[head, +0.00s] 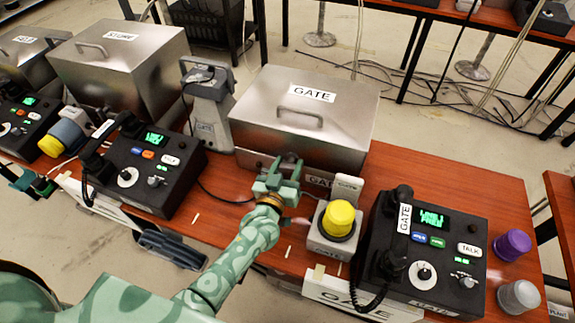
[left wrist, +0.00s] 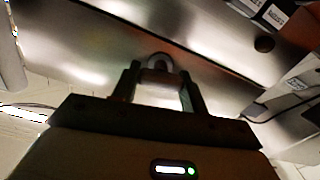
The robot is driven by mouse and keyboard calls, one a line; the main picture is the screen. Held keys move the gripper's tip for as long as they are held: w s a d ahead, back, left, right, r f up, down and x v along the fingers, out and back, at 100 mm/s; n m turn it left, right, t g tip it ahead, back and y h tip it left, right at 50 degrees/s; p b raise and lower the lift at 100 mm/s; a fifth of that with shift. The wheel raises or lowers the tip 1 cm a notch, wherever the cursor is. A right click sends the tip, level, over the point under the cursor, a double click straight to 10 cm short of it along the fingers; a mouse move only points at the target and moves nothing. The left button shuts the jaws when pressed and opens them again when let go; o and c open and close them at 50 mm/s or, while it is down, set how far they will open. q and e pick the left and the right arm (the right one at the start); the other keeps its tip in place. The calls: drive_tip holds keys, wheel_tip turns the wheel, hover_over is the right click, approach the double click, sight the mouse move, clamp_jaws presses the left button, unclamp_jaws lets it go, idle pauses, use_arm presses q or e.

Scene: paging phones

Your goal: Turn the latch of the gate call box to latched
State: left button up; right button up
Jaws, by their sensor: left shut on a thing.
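The gate call box (head: 255,105) is a brushed metal box with a GATE label and a lid handle, on the wooden table in the middle of the head view. My left gripper (head: 287,163) is at the lower front of this box. In the left wrist view, its two fingers (left wrist: 157,85) are shut on the latch (left wrist: 160,62), a small rounded metal piece on the box's front face. The latch is hidden by the gripper in the head view, and I cannot tell its exact turn. My right gripper is not in view.
A yellow button (head: 340,217) on a grey base stands right of my left gripper. Further right is the black GATE phone (head: 415,250), with purple (head: 512,245) and grey (head: 518,296) knobs. A grey handset unit (head: 208,110) stands left of the box. Another black phone (head: 150,165) is further left.

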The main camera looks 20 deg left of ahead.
use_arm(q)
drive_tip(key=n+p, duration=0.1)
drive_tip(key=n, duration=0.7)
drive_tip(key=shift+a+f, duration=0.1)
drive_tip(key=shift+a, duration=0.05)
drive_tip(key=n, duration=0.3)
drive_tip(key=shift+f+n, duration=0.1)
drive_tip(key=shift+n, duration=2.2)
drive_tip(key=o, duration=1)
drive_tip(key=shift+s, duration=0.1)
